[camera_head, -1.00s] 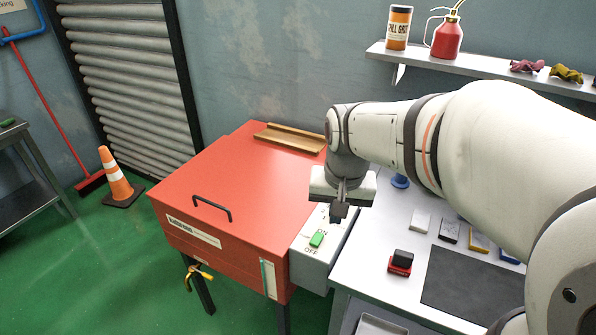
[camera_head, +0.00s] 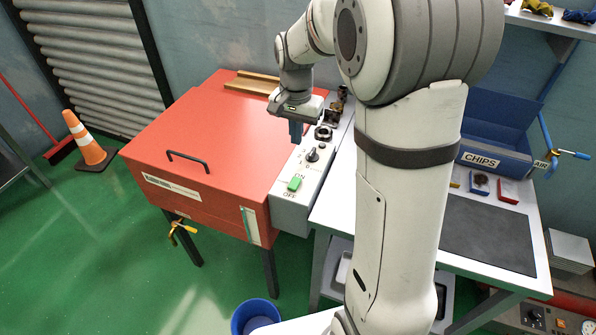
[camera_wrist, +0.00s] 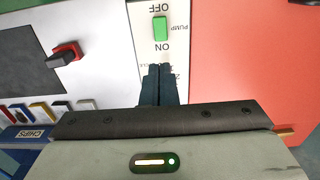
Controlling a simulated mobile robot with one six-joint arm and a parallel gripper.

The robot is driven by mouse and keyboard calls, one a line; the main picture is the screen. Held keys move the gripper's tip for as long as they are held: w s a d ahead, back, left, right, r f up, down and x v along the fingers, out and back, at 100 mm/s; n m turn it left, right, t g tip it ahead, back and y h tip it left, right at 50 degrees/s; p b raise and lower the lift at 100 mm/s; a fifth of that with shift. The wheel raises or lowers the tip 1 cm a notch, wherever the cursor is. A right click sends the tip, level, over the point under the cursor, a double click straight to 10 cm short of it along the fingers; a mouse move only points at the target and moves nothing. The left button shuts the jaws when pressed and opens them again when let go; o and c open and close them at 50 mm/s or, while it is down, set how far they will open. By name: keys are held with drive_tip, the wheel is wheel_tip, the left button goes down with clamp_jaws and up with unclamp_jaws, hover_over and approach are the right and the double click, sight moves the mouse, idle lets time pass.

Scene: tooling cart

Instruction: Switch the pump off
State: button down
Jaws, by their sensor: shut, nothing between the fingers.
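The pump switch (camera_head: 294,183) is a small green rocker on the grey control panel (camera_head: 288,212) beside the red cabinet. ON is printed on its far side and OFF on its near side in the head view. In the wrist view the switch (camera_wrist: 160,28) sits near the top, with OFF above it, ON below it and PUMP beside it. I cannot tell which way the rocker is tipped. My gripper (camera_head: 296,138) is shut and empty, pointing down over the panel, apart from the switch on the ON side. Its fingers (camera_wrist: 159,70) also show in the wrist view.
A black knob (camera_head: 312,155) stands on the panel beyond the switch. The red cabinet (camera_head: 215,130) has a black handle (camera_head: 188,160) on top. A red-and-black block (camera_wrist: 66,53) lies on the white bench. A blue CHIPS bin (camera_head: 495,155) stands right.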

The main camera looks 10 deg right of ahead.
sight(296, 180)
wheel_tip(296, 180, down, 14)
drive_tip(key=shift+r+p, duration=0.2)
drive_tip(key=shift+p, duration=0.8)
